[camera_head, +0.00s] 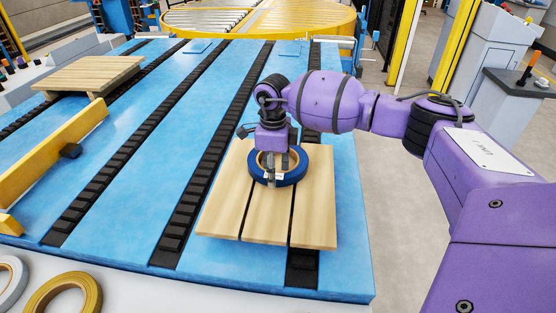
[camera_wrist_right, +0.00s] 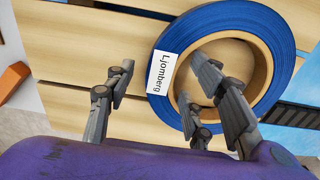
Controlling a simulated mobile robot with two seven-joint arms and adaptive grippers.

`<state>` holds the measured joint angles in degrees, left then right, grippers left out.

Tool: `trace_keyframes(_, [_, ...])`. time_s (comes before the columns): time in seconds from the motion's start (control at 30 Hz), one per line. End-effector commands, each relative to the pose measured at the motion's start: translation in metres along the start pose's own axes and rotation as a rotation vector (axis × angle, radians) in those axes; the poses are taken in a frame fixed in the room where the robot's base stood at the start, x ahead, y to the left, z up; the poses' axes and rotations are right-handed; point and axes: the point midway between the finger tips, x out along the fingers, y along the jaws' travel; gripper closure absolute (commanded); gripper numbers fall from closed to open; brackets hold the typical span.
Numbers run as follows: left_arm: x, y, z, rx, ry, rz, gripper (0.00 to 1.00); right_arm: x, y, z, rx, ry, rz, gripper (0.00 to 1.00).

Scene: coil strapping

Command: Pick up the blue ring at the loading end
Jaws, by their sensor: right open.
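The blue ring (camera_head: 294,178) lies flat on a wooden pallet (camera_head: 222,210) at the near right end of the blue conveyor. Its inner core is tan, and a white label reading "Ljomberg" shows on it in the right wrist view, where the ring (camera_wrist_right: 258,20) fills the upper right. My right gripper (camera_head: 277,172) points down over the ring, open. In the wrist view my right gripper (camera_wrist_right: 160,85) has one finger outside the ring beside the label and the others over the hole and rim. Contact with the ring cannot be told. My left gripper is not in view.
A yellow ring (camera_head: 64,294) and a white ring (camera_head: 10,279) lie on a pale surface at the front left. A second pallet (camera_head: 90,74) and a yellow bar (camera_head: 52,149) are at left. A yellow-rimmed turntable (camera_head: 258,30) stands at the back. The middle of the blue conveyor (camera_head: 145,150) is clear.

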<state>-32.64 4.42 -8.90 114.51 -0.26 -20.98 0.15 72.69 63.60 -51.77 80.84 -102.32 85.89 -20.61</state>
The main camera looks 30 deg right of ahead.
Motion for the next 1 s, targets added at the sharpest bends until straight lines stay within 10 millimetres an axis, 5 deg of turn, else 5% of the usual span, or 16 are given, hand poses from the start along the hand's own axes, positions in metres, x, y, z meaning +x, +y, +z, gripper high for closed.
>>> trace_keyframes(0.3, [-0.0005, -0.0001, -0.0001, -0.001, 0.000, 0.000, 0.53, 0.0138, -0.0004, 0.0005, 0.000, -0.001, -0.001, 0.51])
trace_keyframes(0.7, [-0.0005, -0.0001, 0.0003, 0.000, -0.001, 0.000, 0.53, 0.0136, 0.0000, 0.0005, 0.000, 0.000, 0.000, 1.00])
trace_keyframes(1.0, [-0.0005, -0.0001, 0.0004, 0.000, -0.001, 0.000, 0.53, 0.0101, -0.0016, 0.0022, -0.001, -0.006, -0.005, 1.00])
